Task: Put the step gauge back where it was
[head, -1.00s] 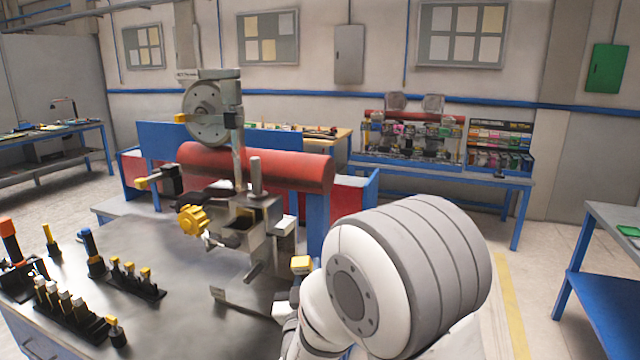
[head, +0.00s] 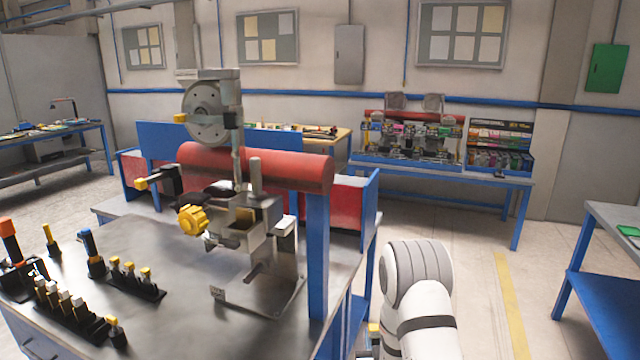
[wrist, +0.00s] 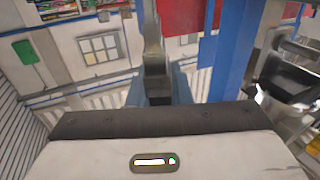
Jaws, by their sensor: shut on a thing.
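My gripper (wrist: 158,88) is shut on a grey upright piece, which I take to be the step gauge (wrist: 153,45). It sticks out beyond the fingers in the wrist view, and its far end is cut off by the frame. In the head view a small yellow block (head: 374,328) shows beside my white arm at the bottom edge, and I cannot tell whether it belongs to the held piece. My gripper is mostly hidden there, low and right of the bench (head: 185,330). The place where the gauge stood is not clear.
A machine with a yellow knob (head: 192,220) stands on the bench by a blue post (head: 317,255). Black racks of yellow-capped tools (head: 137,280) stand at the bench's left. A side table (head: 612,225) stands at the right; open floor (head: 480,290) lies between.

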